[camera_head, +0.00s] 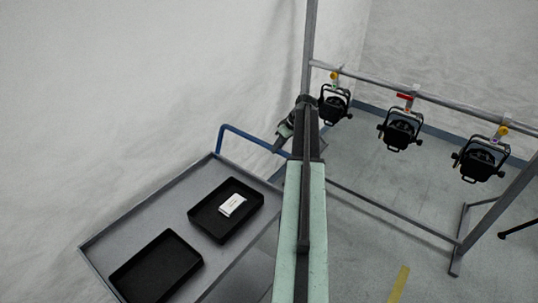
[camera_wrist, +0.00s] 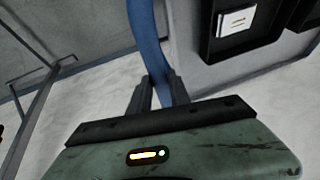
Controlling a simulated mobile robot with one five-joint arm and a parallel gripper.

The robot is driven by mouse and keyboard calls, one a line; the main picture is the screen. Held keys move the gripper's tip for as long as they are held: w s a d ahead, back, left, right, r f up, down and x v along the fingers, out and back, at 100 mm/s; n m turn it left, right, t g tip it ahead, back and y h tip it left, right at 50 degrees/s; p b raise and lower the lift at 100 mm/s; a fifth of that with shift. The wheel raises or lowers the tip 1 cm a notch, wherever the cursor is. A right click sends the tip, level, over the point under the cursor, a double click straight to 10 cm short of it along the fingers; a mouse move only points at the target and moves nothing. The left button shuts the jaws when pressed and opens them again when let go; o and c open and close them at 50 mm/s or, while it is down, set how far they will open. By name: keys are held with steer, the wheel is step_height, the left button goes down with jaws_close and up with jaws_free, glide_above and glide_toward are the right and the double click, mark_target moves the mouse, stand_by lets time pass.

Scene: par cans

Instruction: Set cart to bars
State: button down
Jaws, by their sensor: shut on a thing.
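The cart (camera_head: 252,268) is a grey tray-topped trolley at the lower left of the head view, with a blue handle (camera_head: 232,128) at its far end. In the wrist view the blue handle bar (camera_wrist: 146,38) runs between the fingers of my gripper (camera_wrist: 158,92), which is shut on it. In the head view my gripper (camera_head: 284,138) is at the right part of the handle, partly hidden by my arm. The bars are a metal frame with an upper rail (camera_head: 452,104), standing right of my arm and apart from the cart.
Black lamps (camera_head: 335,106), (camera_head: 400,130) and (camera_head: 480,160) hang from the rail. The cart bears two black trays (camera_head: 250,222), (camera_head: 158,272); one holds a white box (camera_head: 232,205). A yellow strip (camera_head: 399,285) marks the floor. Open floor lies between cart and frame.

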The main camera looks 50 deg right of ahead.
steer(key=d, duration=0.8)
steer(key=shift+w, duration=0.25)
steer(key=c, duration=1.2)
jaws_free()
steer(key=shift+f, duration=0.1)
steer(key=p+v, duration=0.7)
steer(key=shift+r, duration=0.4)
steer(key=shift+s+d, duration=0.1)
